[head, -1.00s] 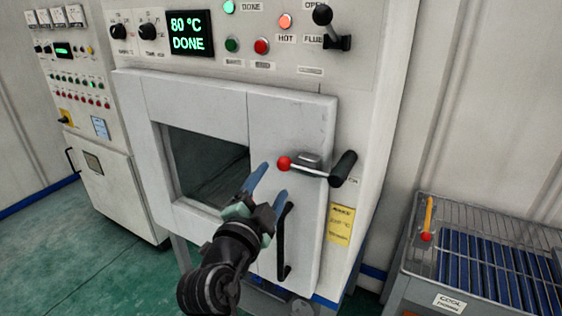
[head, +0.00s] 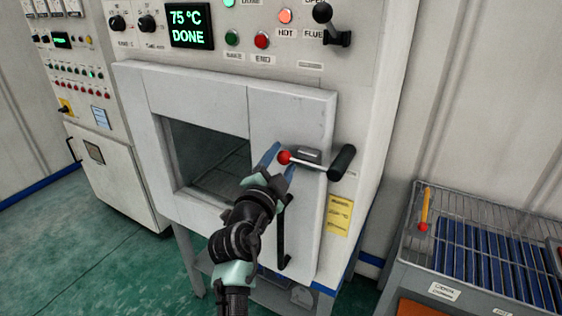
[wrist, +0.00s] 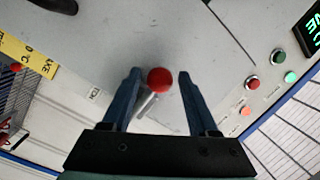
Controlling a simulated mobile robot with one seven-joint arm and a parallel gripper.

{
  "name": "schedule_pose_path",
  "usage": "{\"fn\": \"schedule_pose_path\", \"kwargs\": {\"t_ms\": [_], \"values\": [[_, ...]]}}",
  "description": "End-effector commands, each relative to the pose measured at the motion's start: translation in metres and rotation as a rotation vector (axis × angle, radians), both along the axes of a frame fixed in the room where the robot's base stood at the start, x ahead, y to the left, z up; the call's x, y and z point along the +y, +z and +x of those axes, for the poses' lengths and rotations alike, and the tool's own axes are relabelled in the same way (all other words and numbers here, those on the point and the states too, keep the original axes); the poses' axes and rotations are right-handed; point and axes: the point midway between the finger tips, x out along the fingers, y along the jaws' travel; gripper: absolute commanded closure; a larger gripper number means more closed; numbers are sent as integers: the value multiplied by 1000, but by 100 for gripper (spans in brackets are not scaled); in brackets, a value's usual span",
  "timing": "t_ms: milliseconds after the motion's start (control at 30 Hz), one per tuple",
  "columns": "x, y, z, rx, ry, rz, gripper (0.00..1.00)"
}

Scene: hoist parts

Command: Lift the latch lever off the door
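The latch lever (head: 310,162) is a metal rod on the right part of the oven door (head: 290,112), with a red ball knob (head: 284,157) at its left end. It lies nearly level, tilted slightly down to the right, by a dark block and a black cylindrical grip (head: 342,162). My gripper (head: 281,160) is open, its blue fingers at the knob. In the wrist view the red knob (wrist: 159,79) shows between the two open fingers (wrist: 158,85), nearer the left one. I cannot tell whether a finger touches it.
A black vertical door handle (head: 282,236) is below the lever, close to my arm. A yellow label (head: 339,215) is to the right. The display (head: 190,25) reads 75 °C DONE. A wire cooling rack (head: 470,210) with blue strips stands at the right.

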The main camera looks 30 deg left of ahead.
Motion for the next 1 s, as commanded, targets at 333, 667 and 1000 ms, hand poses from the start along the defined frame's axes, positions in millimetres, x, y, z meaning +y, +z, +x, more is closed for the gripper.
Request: {"fn": "schedule_pose_path", "kwargs": {"t_ms": [333, 667, 1000], "values": [[0, 0, 0, 0, 0, 0, 100], [0, 0, 0, 0, 0, 0, 100], [0, 0, 0, 1, 1, 0, 100]]}}
